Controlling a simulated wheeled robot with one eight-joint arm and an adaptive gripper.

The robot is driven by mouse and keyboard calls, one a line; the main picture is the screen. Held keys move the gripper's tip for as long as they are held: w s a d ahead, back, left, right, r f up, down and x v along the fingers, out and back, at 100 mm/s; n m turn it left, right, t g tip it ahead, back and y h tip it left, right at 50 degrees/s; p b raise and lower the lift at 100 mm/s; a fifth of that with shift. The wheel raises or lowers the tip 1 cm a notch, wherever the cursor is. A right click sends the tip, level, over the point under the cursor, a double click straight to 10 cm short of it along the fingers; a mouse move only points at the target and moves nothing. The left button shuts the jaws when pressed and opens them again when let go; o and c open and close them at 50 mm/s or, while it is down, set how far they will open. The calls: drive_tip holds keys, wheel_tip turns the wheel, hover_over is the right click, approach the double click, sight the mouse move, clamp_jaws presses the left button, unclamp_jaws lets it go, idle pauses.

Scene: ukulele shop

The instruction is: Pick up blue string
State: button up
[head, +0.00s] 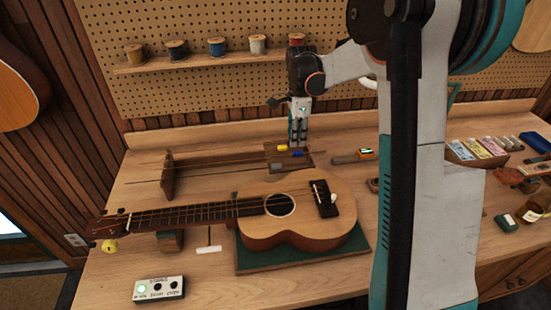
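A wooden string rack (168,177) stands on the bench behind the ukulele, with thin strings stretched left to right across it. At its right end sit small coloured blocks: a yellow one (282,148), a blue one (298,153) and a grey one (276,167). The blue one appears to mark the blue string; the string itself is too thin to tell its colour. My gripper (298,140) points down just above and behind the blue and yellow blocks. Its fingers look close together, but I cannot tell whether they are open or whether they touch anything.
A ukulele (310,220) lies on a green mat (300,258) in front of the rack. Several thread spools, one blue (216,47), stand on a shelf (190,63) behind. A tool with an orange-edged display (366,153) lies right of the rack. A switch box (158,289) is front left.

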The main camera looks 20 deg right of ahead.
sight(295, 152)
drive_tip(key=shift+a+f+b, duration=0.2)
drive_tip(key=shift+f+b, duration=0.75)
drive_tip(key=shift+f, duration=1.75)
drive_tip(key=shift+s, duration=0.1)
drive_tip(key=shift+c, duration=0.6)
drive_tip(key=shift+c, duration=1.4)
